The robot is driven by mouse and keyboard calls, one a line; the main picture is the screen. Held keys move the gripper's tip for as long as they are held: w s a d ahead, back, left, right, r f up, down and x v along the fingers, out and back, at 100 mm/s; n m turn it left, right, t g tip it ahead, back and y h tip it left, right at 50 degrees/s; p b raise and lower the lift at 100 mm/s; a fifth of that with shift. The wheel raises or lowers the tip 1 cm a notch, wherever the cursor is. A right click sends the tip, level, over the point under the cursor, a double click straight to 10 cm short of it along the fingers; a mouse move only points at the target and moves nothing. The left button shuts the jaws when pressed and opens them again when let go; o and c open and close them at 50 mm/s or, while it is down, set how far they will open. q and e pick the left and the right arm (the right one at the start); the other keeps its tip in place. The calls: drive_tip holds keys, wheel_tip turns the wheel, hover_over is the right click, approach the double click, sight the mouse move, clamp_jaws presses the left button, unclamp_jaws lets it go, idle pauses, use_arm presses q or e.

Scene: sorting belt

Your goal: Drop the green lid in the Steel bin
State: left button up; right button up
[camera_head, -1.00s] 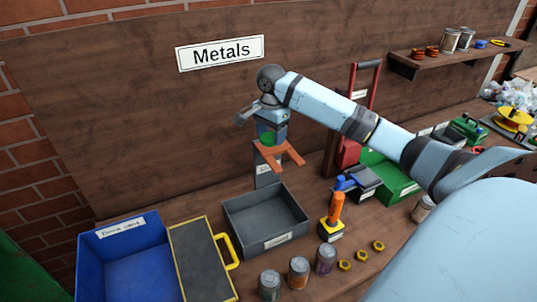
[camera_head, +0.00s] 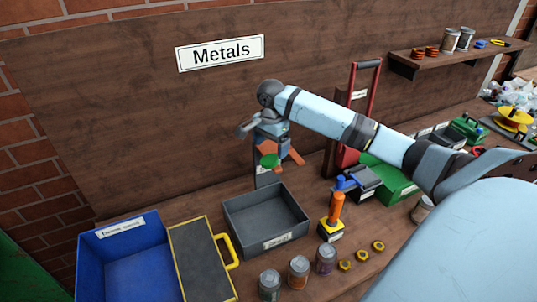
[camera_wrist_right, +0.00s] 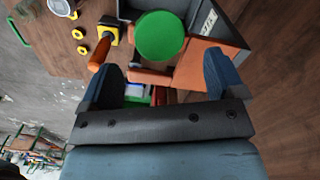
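The green lid (camera_head: 269,160) is a round disc just below my right gripper (camera_head: 268,143), in the air at the back of the grey bin. In the right wrist view the lid (camera_wrist_right: 160,37) shows beyond the two spread fingers of my right gripper (camera_wrist_right: 163,82), apart from both. The grey open bin (camera_head: 240,238), with a small label too blurred to read, stands on the bench in front of and below the gripper. In the wrist view the lid covers part of the bin (camera_wrist_right: 232,25). My left gripper is not in view.
An orange forked piece (camera_head: 293,155) is close to my right gripper, behind the bin. A blue bin (camera_head: 103,262) and a dark case with a yellow handle (camera_head: 203,265) stand left. An orange-handled tool (camera_head: 336,208) stands right.

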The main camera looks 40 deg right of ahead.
drive_tip(key=shift+r, duration=0.15)
wheel_tip(320, 180, up, 14)
drive_tip(key=b, duration=0.1)
drive_tip(key=shift+f, duration=0.2)
idle(0.4)
